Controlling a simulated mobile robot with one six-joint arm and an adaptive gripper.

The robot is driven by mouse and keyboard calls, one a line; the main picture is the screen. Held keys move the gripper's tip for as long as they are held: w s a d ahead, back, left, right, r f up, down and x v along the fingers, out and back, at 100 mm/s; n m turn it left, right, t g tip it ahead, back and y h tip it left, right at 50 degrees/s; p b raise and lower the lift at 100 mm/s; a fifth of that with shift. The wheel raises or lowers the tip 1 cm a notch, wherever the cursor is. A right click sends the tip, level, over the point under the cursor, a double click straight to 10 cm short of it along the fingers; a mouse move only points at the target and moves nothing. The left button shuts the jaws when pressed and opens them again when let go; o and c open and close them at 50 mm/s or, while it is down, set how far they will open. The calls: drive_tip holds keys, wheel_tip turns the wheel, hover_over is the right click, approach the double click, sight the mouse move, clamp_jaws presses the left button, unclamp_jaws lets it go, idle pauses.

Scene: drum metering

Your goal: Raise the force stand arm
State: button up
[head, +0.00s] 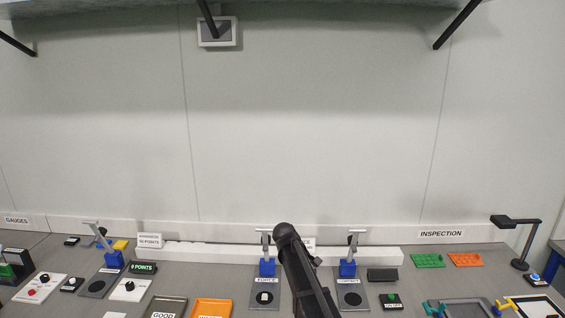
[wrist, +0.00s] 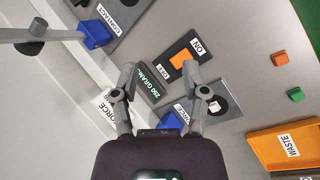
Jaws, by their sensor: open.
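The force stand (head: 266,267) is a blue block on a grey base plate at the bench's back, just left of my arm in the head view. Its grey arm (head: 265,231) shows above the block. A small pale piece sits on the dark round spot of its plate. The stand's arm cannot be made out there. My gripper (wrist: 165,80) is open with nothing between its fingertips. The head view does not show the fingers clearly.
The contact stand (head: 347,268) is close on the right; its grey arm (wrist: 40,35) reaches into the wrist view. A display (wrist: 153,87) and an ON/OFF switch (wrist: 185,62) lie beyond my fingers. An orange waste tray (wrist: 268,145) is at the right. A shelf hangs overhead.

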drive_tip(key=s+d+f+m+y+b, duration=0.2)
drive_tip(key=s+d+f+m, duration=0.1)
drive_tip(key=s, duration=1)
drive_tip(key=s+d+f+m+g+y+b, duration=0.1)
drive_tip(key=s+d+f+m+y, duration=0.2)
drive_tip(key=s, duration=1)
drive_tip(key=d+m, duration=0.1)
drive_tip(key=m, duration=0.2)
drive_tip(key=shift+s+d+f+y+b, duration=0.25)
drive_tip(key=shift+s+d+y+b, duration=0.05)
drive_tip(key=shift+s+d+b, duration=0.05)
